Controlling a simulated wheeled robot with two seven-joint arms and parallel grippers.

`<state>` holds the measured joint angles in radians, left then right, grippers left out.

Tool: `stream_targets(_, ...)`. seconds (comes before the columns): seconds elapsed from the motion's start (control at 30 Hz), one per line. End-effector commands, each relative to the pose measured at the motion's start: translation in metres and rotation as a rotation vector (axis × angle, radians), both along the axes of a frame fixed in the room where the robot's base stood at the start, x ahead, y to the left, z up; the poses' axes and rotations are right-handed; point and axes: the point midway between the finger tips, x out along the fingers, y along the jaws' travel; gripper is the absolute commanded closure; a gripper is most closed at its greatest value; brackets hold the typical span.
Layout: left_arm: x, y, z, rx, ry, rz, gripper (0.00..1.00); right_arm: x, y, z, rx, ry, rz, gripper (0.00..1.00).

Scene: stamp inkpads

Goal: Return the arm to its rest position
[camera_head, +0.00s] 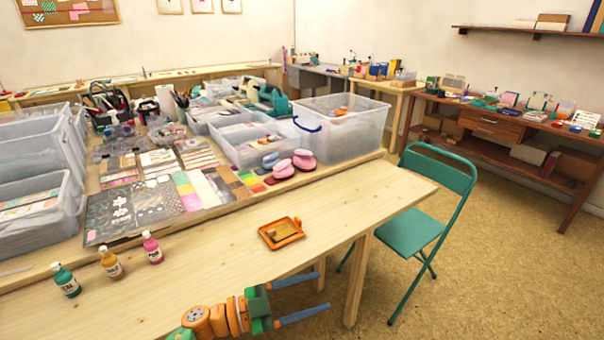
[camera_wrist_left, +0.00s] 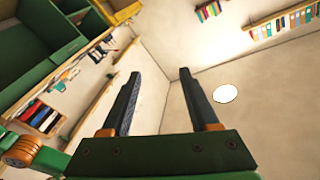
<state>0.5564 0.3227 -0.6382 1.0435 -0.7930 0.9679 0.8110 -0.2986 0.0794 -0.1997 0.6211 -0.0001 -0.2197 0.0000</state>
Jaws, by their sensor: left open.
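My left gripper (camera_head: 303,300) shows at the bottom of the head view, its two blue-grey fingers spread apart and pointing right, with nothing between them. It is low in the picture, in front of the table's near edge. In the left wrist view the left gripper (camera_wrist_left: 157,88) is also open and empty, its fingers pointing at the bare wall and ceiling. Orange and green links of my left arm run in from the bottom of the head view. My right gripper is in neither view.
Clear plastic bins (camera_head: 343,125) and papers fill the back. A teal folding chair (camera_head: 412,232) stands at the table's right end.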

Motion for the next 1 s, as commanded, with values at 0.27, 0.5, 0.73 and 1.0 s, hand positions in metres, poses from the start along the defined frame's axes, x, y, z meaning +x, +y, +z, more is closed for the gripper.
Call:
stream_targets(0.27, -0.003, 0.113, -0.186, 0.096, 0.512, 0.802, 0.39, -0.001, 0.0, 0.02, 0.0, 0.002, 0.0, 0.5)
stream_targets(0.5, -0.149, 0.181, -0.322, 0.422, 0.981, 1.116, 0.39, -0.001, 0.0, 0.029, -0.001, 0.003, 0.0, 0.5)
stream_targets(0.73, -0.308, 0.203, -0.372, 0.701, 1.366, 1.195, 0.39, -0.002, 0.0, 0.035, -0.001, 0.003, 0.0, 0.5)
stream_targets(1.0, -0.36, 0.205, -0.377, 0.788, 1.491, 1.191, 0.39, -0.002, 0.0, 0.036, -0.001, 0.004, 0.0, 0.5)
